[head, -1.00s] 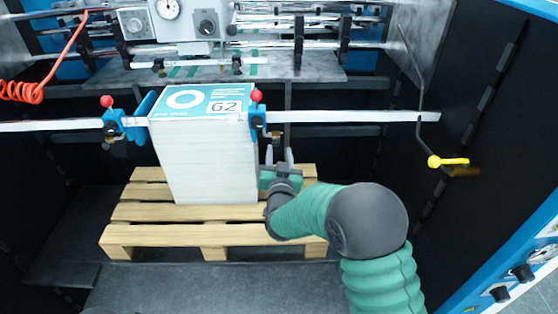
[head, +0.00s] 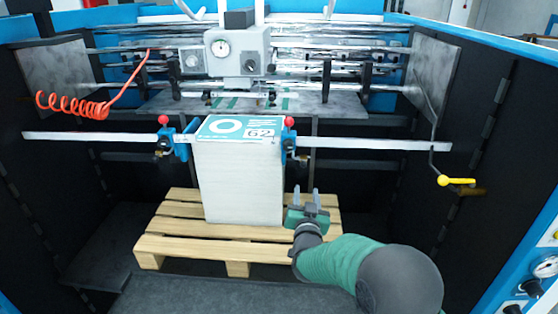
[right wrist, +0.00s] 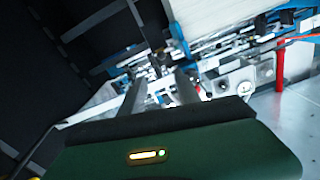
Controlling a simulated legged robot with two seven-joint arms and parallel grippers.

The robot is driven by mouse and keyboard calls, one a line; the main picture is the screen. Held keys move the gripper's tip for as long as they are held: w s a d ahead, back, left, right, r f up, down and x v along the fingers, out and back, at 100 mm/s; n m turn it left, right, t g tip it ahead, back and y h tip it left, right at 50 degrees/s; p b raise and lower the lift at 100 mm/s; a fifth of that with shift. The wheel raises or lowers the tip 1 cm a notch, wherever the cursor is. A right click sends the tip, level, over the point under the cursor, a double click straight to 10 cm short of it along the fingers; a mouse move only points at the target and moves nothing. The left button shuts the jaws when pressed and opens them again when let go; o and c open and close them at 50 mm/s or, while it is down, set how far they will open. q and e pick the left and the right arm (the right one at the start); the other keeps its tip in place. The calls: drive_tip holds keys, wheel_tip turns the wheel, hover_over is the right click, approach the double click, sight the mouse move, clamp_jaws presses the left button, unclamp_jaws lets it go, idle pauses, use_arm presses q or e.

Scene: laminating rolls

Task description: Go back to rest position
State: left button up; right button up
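My right gripper (head: 307,200) is in the head view, in front of and just right of the white stack of sheets (head: 238,180). Its two fingers point up and stand apart with nothing between them. In the right wrist view the two fingers (right wrist: 157,92) also stand apart and empty. The stack, with a teal printed top sheet (head: 240,128), stands upright on a wooden pallet (head: 190,252). My left gripper does not show in any frame.
A metal bar (head: 375,144) with blue clamps (head: 289,142) and red knobs crosses at the stack's top. A yellow-handled lever (head: 457,181) hangs at the right. Dark machine walls close in both sides. A coiled orange hose (head: 72,104) hangs at the left.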

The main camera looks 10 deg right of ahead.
drive_tip(key=s+f+n+g+y+p, duration=0.1)
drive_tip(key=s+f+g, duration=0.3)
drive_tip(key=s, duration=0.8)
drive_tip(key=s+a+f+n+g+y+p, duration=0.1)
drive_tip(key=s+f+g, duration=0.4)
drive_tip(key=s, duration=0.7)
drive_tip(key=s+a+f+n+g+y+p, duration=0.1)
drive_tip(key=s+f+n+g+y, duration=0.1)
drive_tip(key=s, duration=1)
wheel_tip(320, 180, down, 2)
drive_tip(key=n+g, duration=0.1)
drive_tip(key=g, duration=0.2)
drive_tip(key=shift+s+f+g+y+p, duration=0.2)
drive_tip(key=shift+g+y+p, duration=0.1)
drive_tip(key=shift+g+p, duration=0.1)
drive_tip(key=shift+r, duration=0.1)
